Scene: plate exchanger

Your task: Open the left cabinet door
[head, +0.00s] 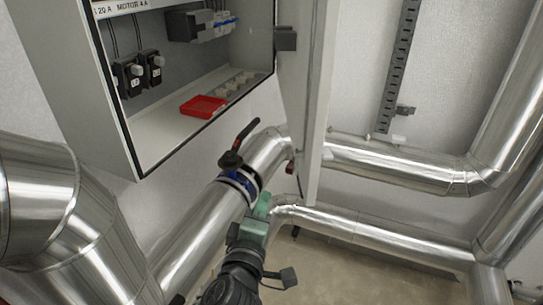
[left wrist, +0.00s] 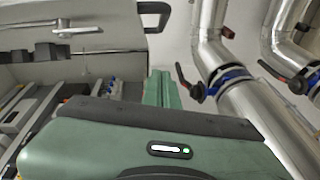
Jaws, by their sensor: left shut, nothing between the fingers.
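The grey cabinet (head: 150,150) in the upper left of the head view stands open, and its inside shows. A pale door panel (head: 306,100) stands swung out at its right edge, seen nearly edge-on, beside a dark hinge (head: 286,38). I cannot tell whether this is the left door. My left gripper (head: 265,203) is shut and empty, below the cabinet and just left of the door's lower end. Its green fingers (left wrist: 160,90) also show in the wrist view. My right gripper is out of view.
Shiny pipes (head: 395,168) run along the wall behind and below. A red tray (head: 204,106) and switches (head: 140,72) are inside the cabinet.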

